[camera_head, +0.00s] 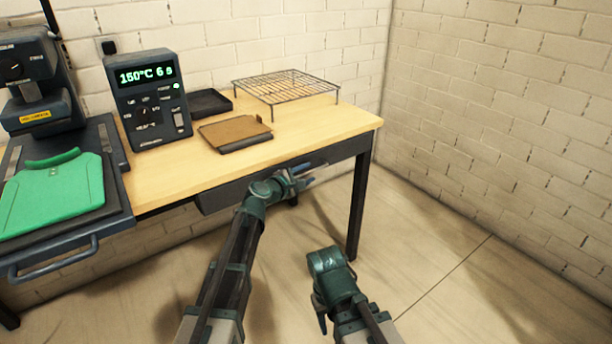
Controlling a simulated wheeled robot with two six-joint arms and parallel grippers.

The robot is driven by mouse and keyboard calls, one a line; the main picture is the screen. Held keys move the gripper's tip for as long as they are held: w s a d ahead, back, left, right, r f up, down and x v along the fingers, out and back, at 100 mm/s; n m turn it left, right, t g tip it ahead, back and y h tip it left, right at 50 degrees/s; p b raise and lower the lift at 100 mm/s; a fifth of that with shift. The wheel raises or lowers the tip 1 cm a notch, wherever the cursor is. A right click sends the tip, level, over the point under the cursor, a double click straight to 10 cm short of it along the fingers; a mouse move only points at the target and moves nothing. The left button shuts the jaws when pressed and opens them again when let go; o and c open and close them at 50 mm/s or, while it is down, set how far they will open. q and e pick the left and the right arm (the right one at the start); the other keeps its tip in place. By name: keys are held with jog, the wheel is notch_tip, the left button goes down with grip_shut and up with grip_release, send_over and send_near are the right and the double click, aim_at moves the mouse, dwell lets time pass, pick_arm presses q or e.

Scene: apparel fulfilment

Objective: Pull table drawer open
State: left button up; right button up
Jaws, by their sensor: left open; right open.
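The table (175,180) has a pale wooden top and dark legs. Its dark drawer (222,194) sits under the front edge, with its front partly hidden by my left arm. My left gripper (304,176) is open at the right part of the drawer front, just below the table edge. I cannot tell whether its fingers touch the drawer or a handle. My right gripper (320,318) is lower and nearer, in front of the table over the floor. It is open and apart from the table, with its fingers mostly hidden.
A heat press with a green garment (55,192) stands at the left, its tray handle (55,258) jutting forward. A control box (150,100), a dark tray (208,103), a brown pad (234,132) and a wire rack (287,86) are on the table. The right floor is clear.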

pick_arm(q)
grip_shut()
dwell(1.4)
